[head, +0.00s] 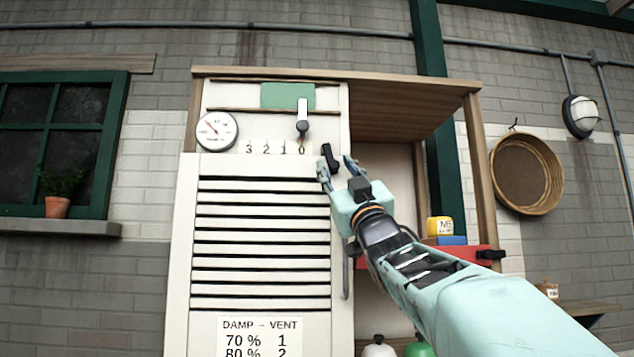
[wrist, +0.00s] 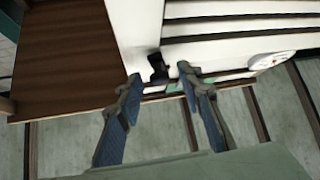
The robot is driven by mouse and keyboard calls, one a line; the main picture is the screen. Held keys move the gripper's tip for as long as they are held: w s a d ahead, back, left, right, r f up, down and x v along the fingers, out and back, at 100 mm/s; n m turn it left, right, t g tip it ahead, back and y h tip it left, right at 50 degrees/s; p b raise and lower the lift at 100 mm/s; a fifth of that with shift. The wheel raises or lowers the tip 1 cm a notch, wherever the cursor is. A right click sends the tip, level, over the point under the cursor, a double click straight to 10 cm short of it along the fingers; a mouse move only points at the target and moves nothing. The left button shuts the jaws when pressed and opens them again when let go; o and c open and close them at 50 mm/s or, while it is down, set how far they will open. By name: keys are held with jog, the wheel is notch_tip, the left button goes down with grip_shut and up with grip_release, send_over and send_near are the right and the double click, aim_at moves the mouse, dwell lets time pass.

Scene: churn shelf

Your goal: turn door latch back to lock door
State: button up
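The white slatted door (head: 186,260) stands closed or nearly so, as far as the head view shows. The small black door latch (head: 329,154) sits at its upper right corner, tilted with its top to the left. It also shows as a dark block in the wrist view (wrist: 158,66). My gripper (head: 337,167) is open just below the latch in the head view. In the wrist view its two blue-padded fingers (wrist: 158,73) are apart, with the latch between and just beyond their tips. I cannot tell whether either finger touches it.
Above the door are a round gauge (head: 217,131) and a vent slider (head: 302,118) over a 3-2-1-0 scale. To the right is an open shelf bay with a yellow block (head: 440,226) and a red piece (head: 470,252). A wooden post (head: 480,175) borders it.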

jog(key=shift+c, duration=0.7)
grip_shut()
jog(key=shift+f+b, duration=0.1)
jog(key=shift+b, duration=0.2)
jog(key=shift+a+f+m+t+h+b, duration=0.1)
jog(key=shift+a+m+t+h+b, duration=0.1)
jog(key=shift+m+h+b, duration=0.35)
jog(key=shift+a+f+m+t+h+b, duration=0.1)
jog(key=shift+m+t+h+b, duration=0.1)
jog(key=shift+m+h+b, duration=0.3)
jog(key=m+h+b, duration=0.1)
jog(key=m+h, duration=0.1)
jog(key=a+m+h+b, duration=0.1)
jog(key=m+h+b, duration=0.1)
jog(key=m, duration=0.1)
jog(key=shift+r+b, duration=0.15)
jog(key=shift+b, duration=0.15)
jog(key=shift+h, duration=0.35)
